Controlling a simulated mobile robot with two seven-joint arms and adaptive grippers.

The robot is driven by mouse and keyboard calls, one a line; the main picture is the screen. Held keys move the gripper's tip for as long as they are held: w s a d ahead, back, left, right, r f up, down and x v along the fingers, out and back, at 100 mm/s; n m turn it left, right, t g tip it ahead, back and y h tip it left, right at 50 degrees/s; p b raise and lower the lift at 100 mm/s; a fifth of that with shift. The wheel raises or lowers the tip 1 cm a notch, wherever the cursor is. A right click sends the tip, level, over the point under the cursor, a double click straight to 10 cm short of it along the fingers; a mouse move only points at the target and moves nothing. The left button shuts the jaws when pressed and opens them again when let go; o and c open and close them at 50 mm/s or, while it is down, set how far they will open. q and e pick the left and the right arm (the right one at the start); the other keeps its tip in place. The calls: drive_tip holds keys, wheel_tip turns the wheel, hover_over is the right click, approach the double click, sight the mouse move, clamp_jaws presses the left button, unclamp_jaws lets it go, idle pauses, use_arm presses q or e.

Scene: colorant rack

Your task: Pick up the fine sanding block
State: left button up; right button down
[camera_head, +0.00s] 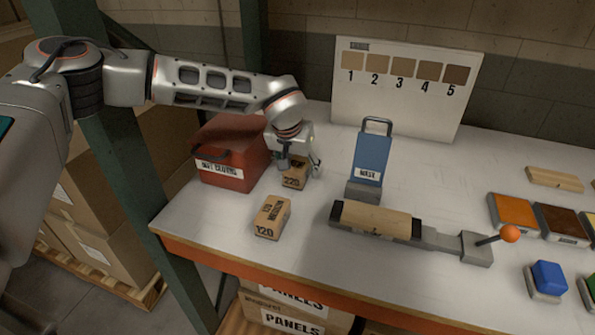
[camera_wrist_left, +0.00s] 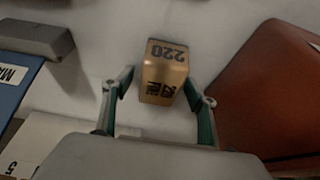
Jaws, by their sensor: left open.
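The fine sanding block (camera_head: 295,178) is a small tan block marked 220, standing on the table beside the red box. My left gripper (camera_head: 299,163) is at this block from above, and its wrist hides part of the block. In the left wrist view the block (camera_wrist_left: 163,75) shows between the two open fingers of the left gripper (camera_wrist_left: 158,82), with visible gaps at its sides. A second tan block marked 120 (camera_head: 271,217) stands nearer the table's front edge, apart from the gripper. My right gripper is not in view.
The red box (camera_head: 231,157) is close on the left of the block; it also shows in the left wrist view (camera_wrist_left: 268,90). A numbered swatch board (camera_head: 400,108) stands behind.

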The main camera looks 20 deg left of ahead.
sight(298, 164)
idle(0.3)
use_arm(q)
drive_tip(key=c, duration=1.2)
wheel_tip(298, 164, up, 20)
drive_tip(key=shift+r+p, duration=0.25)
drive_tip(key=shift+p, duration=0.05)
drive_tip(key=shift+o, duration=0.5)
